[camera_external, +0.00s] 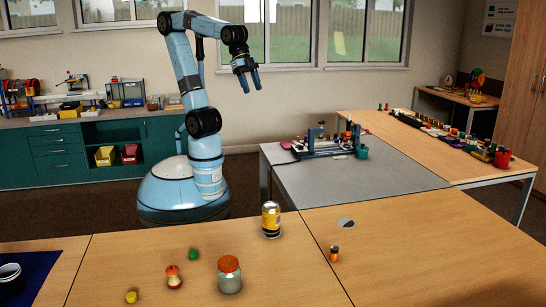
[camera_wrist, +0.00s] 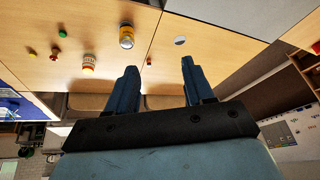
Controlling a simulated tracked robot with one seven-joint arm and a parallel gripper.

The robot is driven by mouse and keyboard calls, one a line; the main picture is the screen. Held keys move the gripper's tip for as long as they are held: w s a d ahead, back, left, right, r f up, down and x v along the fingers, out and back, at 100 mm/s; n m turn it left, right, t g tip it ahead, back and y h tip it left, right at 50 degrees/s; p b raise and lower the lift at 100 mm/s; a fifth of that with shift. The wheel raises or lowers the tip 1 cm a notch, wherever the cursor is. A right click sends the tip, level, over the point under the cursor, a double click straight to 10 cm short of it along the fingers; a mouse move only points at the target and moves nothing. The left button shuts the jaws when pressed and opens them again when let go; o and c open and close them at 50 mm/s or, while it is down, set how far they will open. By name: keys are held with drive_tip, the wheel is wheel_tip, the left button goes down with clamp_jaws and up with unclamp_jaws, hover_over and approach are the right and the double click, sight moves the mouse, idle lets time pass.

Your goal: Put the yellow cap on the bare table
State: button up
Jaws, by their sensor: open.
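A small yellow round thing, which looks like the yellow cap (camera_external: 131,296), lies on the wooden table (camera_external: 420,260) near the front edge of the external view. It shows small at the left in the wrist view (camera_wrist: 32,53). My gripper (camera_external: 249,83) is raised high above and behind the table, far from the cap. Its two fingers (camera_wrist: 160,68) are spread in the wrist view with nothing between them.
A red apple-core-like piece (camera_external: 173,277), a green ball (camera_external: 194,254) and an orange-lidded jar (camera_external: 229,276) stand near the cap. The table's right front is clear.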

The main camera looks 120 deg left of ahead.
drive_tip(key=s+a+f+n, duration=0.3)
drive_tip(key=s+a, duration=0.2)
drive_tip(key=s, duration=0.4)
drive_tip(key=shift+a+f+t+y, duration=0.25)
drive_tip(key=shift+f+t+y, duration=0.05)
drive_tip(key=shift+f+t, duration=0.1)
